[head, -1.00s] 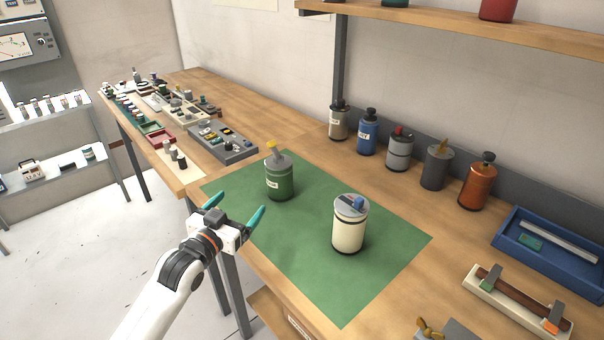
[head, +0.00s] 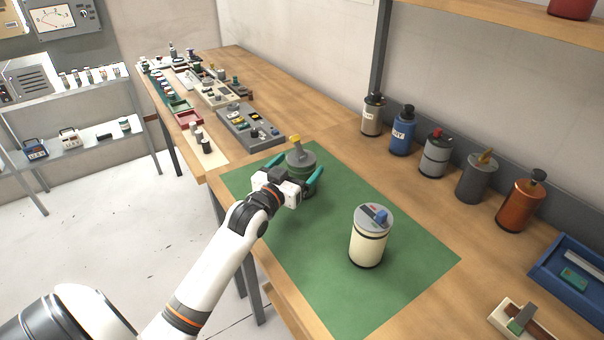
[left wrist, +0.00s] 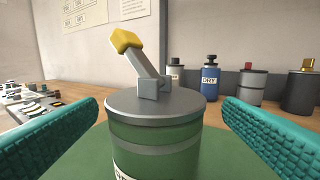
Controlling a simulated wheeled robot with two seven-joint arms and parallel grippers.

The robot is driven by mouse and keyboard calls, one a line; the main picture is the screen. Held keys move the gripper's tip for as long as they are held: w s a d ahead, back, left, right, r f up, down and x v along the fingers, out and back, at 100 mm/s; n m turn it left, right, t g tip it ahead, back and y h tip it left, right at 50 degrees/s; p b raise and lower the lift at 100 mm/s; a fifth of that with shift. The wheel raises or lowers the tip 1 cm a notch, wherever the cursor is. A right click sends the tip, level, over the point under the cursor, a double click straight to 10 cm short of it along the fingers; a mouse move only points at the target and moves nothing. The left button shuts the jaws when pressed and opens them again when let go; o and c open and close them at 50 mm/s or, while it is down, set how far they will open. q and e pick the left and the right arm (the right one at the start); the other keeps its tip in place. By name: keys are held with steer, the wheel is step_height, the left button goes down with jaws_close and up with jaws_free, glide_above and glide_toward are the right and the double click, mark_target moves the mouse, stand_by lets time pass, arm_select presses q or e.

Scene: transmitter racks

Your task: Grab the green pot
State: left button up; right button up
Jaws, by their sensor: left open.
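The green pot (head: 301,164) stands upright on the green mat (head: 330,293), with a grey lid and a yellow-tipped lever on top. In the left wrist view the green pot (left wrist: 155,140) fills the middle, between the teal fingers. My left gripper (head: 297,172) is open, with one finger on each side of the pot. In the left wrist view gaps show between the fingers and the pot. The pot's lower part is mostly hidden by the gripper in the head view. My right gripper is not in view.
A cream pot (head: 368,238) stands on the mat to the right. Several canisters, among them a blue one (head: 403,131) and an orange one (head: 520,204), line the wall. A grey switch panel (head: 250,126) lies beyond the mat. A blue tray (head: 546,272) is at the right.

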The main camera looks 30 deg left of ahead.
mark_target(305, 156)
arm_select(q)
steer(key=w, duration=0.4)
steer(key=shift+w+a+f+p, duration=0.35)
steer(key=shift+p, duration=0.05)
steer(key=shift+r, duration=0.1)
steer(key=c, duration=1.3)
